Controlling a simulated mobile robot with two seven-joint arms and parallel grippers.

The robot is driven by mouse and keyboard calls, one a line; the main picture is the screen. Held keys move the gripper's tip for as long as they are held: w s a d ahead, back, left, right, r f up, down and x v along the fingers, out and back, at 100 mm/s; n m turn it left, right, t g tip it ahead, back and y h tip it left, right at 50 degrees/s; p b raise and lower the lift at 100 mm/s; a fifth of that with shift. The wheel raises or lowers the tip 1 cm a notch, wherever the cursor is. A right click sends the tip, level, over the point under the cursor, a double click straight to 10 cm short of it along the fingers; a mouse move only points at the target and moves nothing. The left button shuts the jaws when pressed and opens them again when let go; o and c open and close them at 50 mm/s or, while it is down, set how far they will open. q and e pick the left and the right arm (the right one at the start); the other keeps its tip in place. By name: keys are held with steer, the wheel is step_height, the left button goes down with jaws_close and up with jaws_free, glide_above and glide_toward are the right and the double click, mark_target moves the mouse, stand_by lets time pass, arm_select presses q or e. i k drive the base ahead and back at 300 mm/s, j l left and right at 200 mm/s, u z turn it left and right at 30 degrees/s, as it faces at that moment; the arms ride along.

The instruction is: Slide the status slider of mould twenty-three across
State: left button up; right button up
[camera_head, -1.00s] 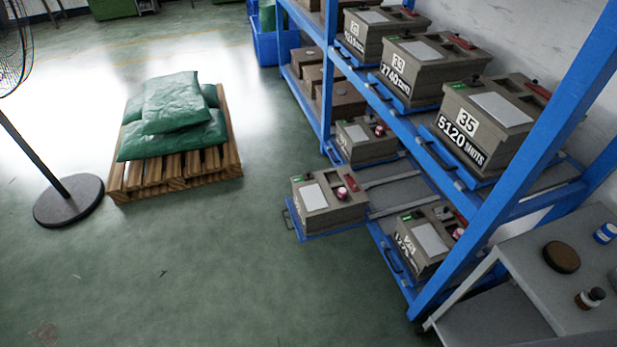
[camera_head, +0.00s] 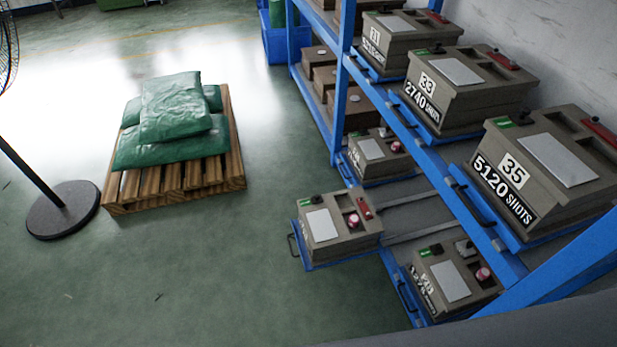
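A grey-brown mould (camera_head: 345,242) sits on a blue tray (camera_head: 335,258) pulled out from the lower shelf into the aisle. The number on its front is too small to read, so I cannot confirm it is twenty-three. Its top has a pale plate (camera_head: 321,225), a small green patch with a black knob beside it, a pink-and-white round piece (camera_head: 353,221) and a red piece (camera_head: 365,208) near the right edge. I cannot tell which of these is the status slider. Neither of my grippers is in view.
A blue rack (camera_head: 341,110) holds several moulds, including 33 (camera_head: 455,85) and 35 (camera_head: 545,175) above. Another mould (camera_head: 452,285) is at lower right. A pallet (camera_head: 175,195) with green sacks and a round stand base (camera_head: 62,210) are left. The floor between is clear.

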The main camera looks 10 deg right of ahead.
mark_target(317, 199)
steer(key=i+l+u, duration=0.1)
steer(key=i, duration=0.35)
steer(key=i+l+u, duration=0.15)
steer(key=i, duration=0.3)
